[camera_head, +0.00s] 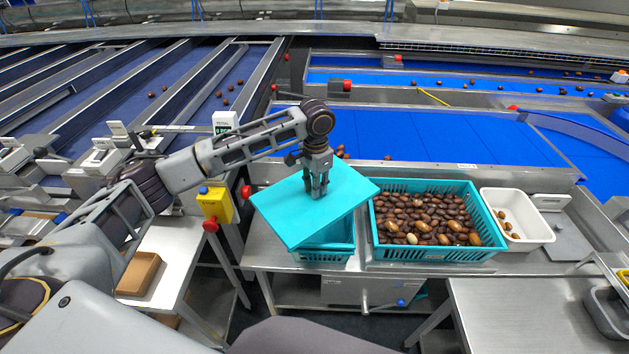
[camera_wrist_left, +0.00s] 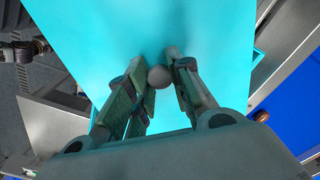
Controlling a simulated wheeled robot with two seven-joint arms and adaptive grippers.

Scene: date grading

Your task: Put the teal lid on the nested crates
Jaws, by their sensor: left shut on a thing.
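The teal lid (camera_head: 290,217) is a flat sheet that hangs from my left gripper (camera_head: 318,191) above the nested crates (camera_head: 322,256). The gripper is shut on the lid's small round knob, which shows between the fingers in the left wrist view; the lid (camera_wrist_left: 110,40) fills much of that view. The lid is turned relative to the crates, and its left corner sticks out past them. Only the crates' front wall and a part of the inside show below the lid; the rest is hidden. The gap between lid and crates is hard to judge. My right gripper is not in view.
A teal crate full of brown dates (camera_head: 430,252) stands just right of the nested crates. A white tray (camera_head: 533,233) with a few dates is further right. A yellow box (camera_head: 215,204) with red buttons is at the left. Blue conveyors (camera_head: 430,137) run behind.

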